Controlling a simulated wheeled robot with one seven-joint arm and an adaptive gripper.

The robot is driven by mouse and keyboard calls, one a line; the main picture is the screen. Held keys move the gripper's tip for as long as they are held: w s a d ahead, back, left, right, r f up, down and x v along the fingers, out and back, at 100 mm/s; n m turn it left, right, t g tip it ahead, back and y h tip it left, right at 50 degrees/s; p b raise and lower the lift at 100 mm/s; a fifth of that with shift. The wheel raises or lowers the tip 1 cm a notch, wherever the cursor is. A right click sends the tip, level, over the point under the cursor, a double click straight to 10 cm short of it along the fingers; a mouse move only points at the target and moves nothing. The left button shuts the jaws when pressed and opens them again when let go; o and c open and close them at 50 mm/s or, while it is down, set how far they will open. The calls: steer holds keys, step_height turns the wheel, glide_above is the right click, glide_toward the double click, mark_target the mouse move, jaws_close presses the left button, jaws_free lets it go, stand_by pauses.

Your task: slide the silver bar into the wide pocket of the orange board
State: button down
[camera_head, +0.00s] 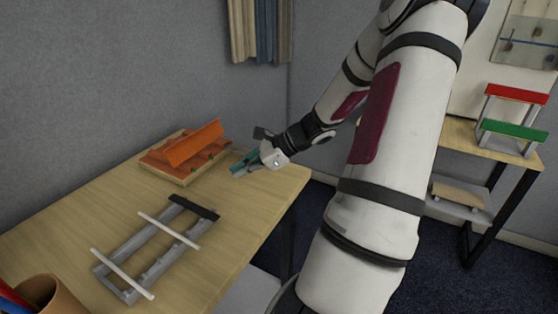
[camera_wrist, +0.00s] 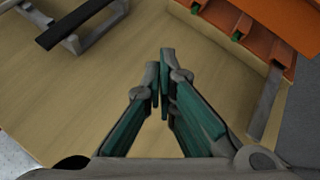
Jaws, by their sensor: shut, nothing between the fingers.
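The orange board (camera_head: 158,163) lies on a pale wooden base near the wall, with a slanted orange panel above it. In the wrist view part of the board (camera_wrist: 268,40) shows at the upper right, with slots and small green bits. Two pale rods lie across a grey rack: one nearer the middle (camera_head: 168,230) and one at the front (camera_head: 122,272). My gripper (camera_head: 237,168) is just right of the board, above the table. In the wrist view its teal fingers (camera_wrist: 163,68) are shut and empty.
The grey rack (camera_head: 128,291) has a black crosspiece (camera_head: 193,207) at its far end. A brown cup (camera_head: 42,294) with coloured pens stands at the front left. Bare table (camera_head: 80,222) lies left of the rack. A second table with red and green shelves stands at the right.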

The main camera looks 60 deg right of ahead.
steer(key=s+d+m+t+h, duration=0.1)
steer(key=d+m, duration=0.2)
steer(key=d, duration=0.1)
steer(key=s+d+f+m+t+h, duration=0.1)
steer(key=s+d+m+t, duration=0.1)
steer(key=d, duration=0.3)
steer(key=s+d+f+m+t+h+b, duration=0.1)
steer(key=d+m, duration=0.2)
steer(key=d, duration=0.1)
steer(key=shift+s+d+f+m+t+h, duration=0.2)
steer(key=shift+d+f+m+t+h, duration=0.1)
steer(key=shift+d+m+t, duration=0.1)
steer(key=b+x, duration=0.4)
steer(key=x, duration=0.1)
steer(key=shift+w+b, duration=0.35)
steer(key=shift+w, duration=0.1)
steer(key=shift+r+b+x, duration=0.15)
steer(key=shift+r+x, duration=0.05)
steer(key=shift+x, duration=0.55)
steer(key=shift+r+b+x, duration=0.15)
steer(key=shift+x, duration=0.6)
steer(key=shift+a, duration=0.1)
steer(key=shift+s+d+r+p, duration=0.1)
steer(key=shift+s+d+p, duration=0.05)
steer(key=shift+s+p, duration=0.55)
steer(key=shift+s+d+p, duration=0.1)
steer(key=shift+s+p, duration=0.3)
steer(key=shift+s, duration=0.55)
steer(key=v, duration=1.1)
steer(key=shift+s, duration=0.15)
